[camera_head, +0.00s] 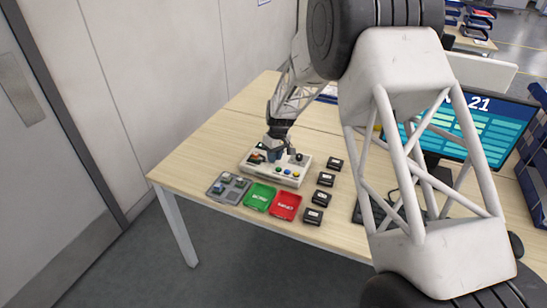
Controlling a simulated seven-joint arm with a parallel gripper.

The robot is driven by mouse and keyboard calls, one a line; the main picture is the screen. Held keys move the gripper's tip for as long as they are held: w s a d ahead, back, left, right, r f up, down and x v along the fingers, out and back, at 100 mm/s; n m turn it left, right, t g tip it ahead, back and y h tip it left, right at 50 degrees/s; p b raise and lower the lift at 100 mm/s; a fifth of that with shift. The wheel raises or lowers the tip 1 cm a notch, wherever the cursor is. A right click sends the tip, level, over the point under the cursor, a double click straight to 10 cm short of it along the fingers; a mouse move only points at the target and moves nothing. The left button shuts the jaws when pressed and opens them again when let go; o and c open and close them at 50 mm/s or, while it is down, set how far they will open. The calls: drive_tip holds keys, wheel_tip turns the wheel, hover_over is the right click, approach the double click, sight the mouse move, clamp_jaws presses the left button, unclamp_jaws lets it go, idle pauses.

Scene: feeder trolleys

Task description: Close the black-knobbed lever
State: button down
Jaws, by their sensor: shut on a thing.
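A pale control panel (286,178) lies on the wooden table, with small coloured buttons along its front. A dark round knob (299,157) shows at its right side, just right of my gripper. It looks like the black knob of a lever, but its lever is too small to make out. My gripper (274,156) points down over the middle of the panel. It is shut on a small part there, which its fingers hide; I cannot tell which part. The panel's back middle is also hidden by my gripper. An orange-red part shows left of the fingers.
A grey tray (216,196) with small items, a green tray (259,188) and a red tray (296,198) stand before the panel. Several black blocks (321,198) line its right. A monitor (468,118) stands farther right. The table's left back is clear beside the wall.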

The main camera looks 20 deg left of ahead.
sight(277, 163)
drive_tip(key=shift+w+n, duration=0.15)
drive_tip(key=shift+n, duration=0.15)
drive_tip(key=c, duration=1)
unclamp_jaws()
wheel_tip(277, 163, up, 8)
drive_tip(key=shift+w+d, duration=0.2)
drive_tip(key=shift+w, duration=0.25)
drive_tip(key=shift+f, duration=0.1)
